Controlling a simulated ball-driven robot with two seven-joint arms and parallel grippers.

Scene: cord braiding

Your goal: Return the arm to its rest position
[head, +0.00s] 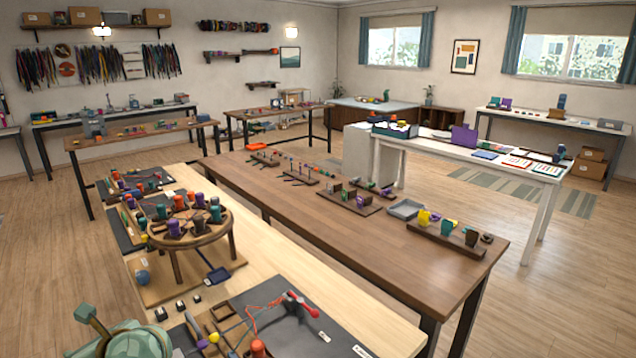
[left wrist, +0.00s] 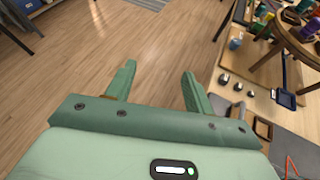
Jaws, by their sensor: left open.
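My left gripper (left wrist: 158,76) is open and empty in the left wrist view, its two green fingers apart above bare wooden floor. In the head view the left gripper (head: 112,332) shows at the lower left, beside the light wooden bench. A round wooden braiding stand (head: 190,232) with several coloured bobbins stands on the bench, farther back and to the right of the gripper. Part of the stand also shows at the upper right of the left wrist view (left wrist: 290,38). My right gripper is not seen.
A dark mat (head: 300,322) with a red-handled tool and cords lies on the bench near the gripper. A long brown table (head: 330,215) with wooden racks stands behind. The floor (head: 60,270) left of the bench is clear.

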